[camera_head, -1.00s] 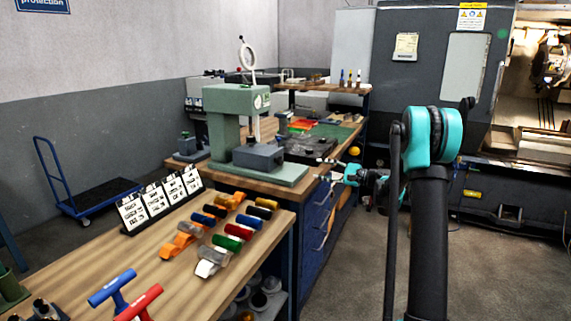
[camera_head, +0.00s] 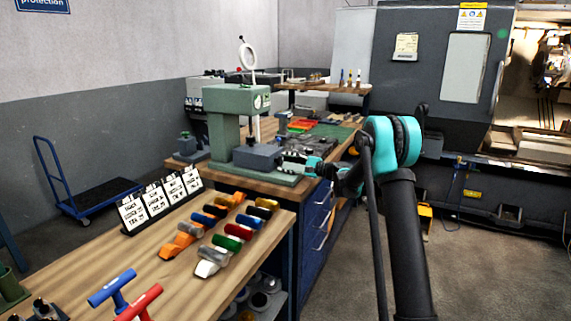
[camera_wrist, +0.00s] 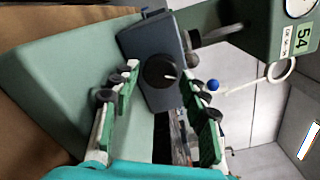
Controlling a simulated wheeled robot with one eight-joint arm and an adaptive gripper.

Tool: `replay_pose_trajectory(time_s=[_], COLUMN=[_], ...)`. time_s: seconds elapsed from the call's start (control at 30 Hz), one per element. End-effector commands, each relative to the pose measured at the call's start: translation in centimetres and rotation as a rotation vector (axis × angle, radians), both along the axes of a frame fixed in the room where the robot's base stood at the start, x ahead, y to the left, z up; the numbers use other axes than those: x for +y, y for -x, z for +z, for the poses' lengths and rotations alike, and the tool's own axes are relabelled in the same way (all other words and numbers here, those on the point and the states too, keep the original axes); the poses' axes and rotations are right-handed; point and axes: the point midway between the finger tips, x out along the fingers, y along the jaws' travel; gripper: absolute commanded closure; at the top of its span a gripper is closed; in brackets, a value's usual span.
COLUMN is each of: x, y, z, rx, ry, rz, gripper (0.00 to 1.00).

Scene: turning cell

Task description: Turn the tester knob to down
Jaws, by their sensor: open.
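The green hardness tester (camera_head: 222,125) stands on the far workbench in the head view. A blue-grey box (camera_head: 257,157) sits on its base, and my gripper (camera_head: 290,160) is at the box's right side. The knob is hidden in the head view.
The near bench (camera_head: 90,262) holds several coloured handles and a row of cards (camera_head: 160,198). The far bench carries a green mat (camera_head: 330,131) and tools behind my gripper. A large grey lathe (camera_head: 430,60) stands at the right.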

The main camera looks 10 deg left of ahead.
Motion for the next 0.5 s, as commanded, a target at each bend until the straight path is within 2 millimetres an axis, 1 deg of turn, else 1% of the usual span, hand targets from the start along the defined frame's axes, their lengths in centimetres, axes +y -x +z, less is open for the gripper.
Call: replay_pose_trajectory(time_s=[0.1,0.33,0.5], x=[0.30,0.32,0.32], y=[-0.13,-0.13,-0.12], z=[0.00,0.00,-0.01], rx=[0.000,0.000,0.000], ry=[0.000,0.000,0.000], rz=[-0.001,-0.001,-0.001], gripper=[0.55,0.55,0.76])
